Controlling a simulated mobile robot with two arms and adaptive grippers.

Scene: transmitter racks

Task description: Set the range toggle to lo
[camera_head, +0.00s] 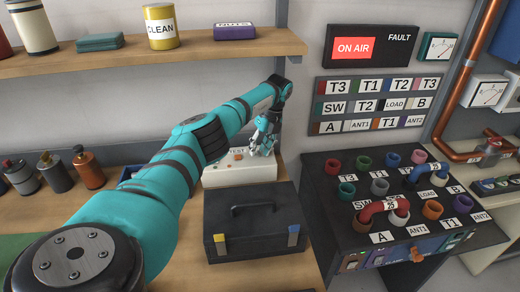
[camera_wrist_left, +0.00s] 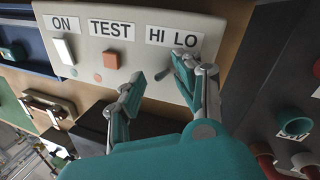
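The white test box (camera_head: 240,174) stands on the wooden bench at the wall. In the left wrist view its sloped panel (camera_wrist_left: 122,62) carries ON, TEST and HI LO labels (camera_wrist_left: 172,39). My left gripper (camera_head: 262,146) is over the right end of the box. My right gripper is not in view.
A white rocker (camera_wrist_left: 64,50) and an orange button (camera_wrist_left: 111,60) sit left of the gripper on the panel. A dark toolbox (camera_head: 254,228) stands in front of the box. A patch unit with coloured sockets (camera_head: 400,200) is at right. A shelf (camera_head: 150,58) hangs above.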

